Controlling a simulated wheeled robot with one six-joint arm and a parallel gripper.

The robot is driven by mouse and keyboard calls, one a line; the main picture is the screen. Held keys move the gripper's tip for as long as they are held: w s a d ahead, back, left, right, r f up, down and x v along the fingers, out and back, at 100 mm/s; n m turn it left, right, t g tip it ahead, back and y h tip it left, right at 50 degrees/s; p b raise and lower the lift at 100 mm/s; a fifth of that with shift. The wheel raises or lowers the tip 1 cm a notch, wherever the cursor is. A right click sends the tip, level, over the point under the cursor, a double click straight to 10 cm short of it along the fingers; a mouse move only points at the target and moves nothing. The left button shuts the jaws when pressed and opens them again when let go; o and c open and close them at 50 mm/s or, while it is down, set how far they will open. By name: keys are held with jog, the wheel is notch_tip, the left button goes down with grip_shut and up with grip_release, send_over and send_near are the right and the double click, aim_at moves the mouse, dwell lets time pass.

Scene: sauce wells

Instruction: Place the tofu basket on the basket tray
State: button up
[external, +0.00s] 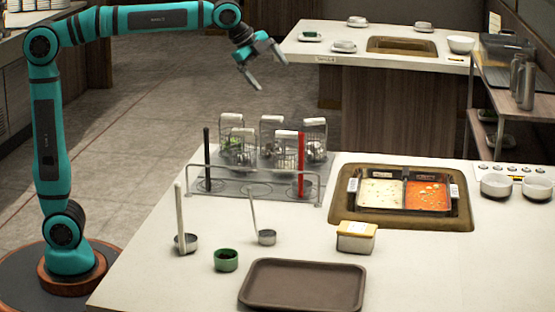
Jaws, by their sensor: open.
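Several wire baskets with white tags stand together on a grey metal tray (232,187) at the back left of the counter. One basket (239,155) at the left holds something green. Another basket (287,155) stands towards the right, partly behind a red handle. I cannot tell which basket holds the tofu. A brown tray (303,285) lies empty at the front of the counter; I cannot tell if it or the grey one is the basket tray. My gripper (270,75) is open and empty, in the air above and behind the baskets.
Two ladles (187,242), a green cup (226,260) and a yellow-lidded container (356,237) stand nearby. A divided soup pot (404,193) sits right.

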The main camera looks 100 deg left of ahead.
jog(key=s+d+r+n+t, duration=0.4)
jog(key=s+d+t, duration=0.2)
jog(key=s+d, duration=0.9)
jog(key=s+d+f+n+t+h, duration=0.1)
jog(key=s+d+n+t, duration=0.1)
jog(key=s, duration=0.6)
jog(key=s+d+f+n+t+h, duration=0.1)
jog(key=s+d+n+t, duration=0.1)
jog(key=s, duration=0.6)
jog(key=shift+s+d+f+t, duration=0.25)
jog(key=shift+s+d+t, duration=0.15)
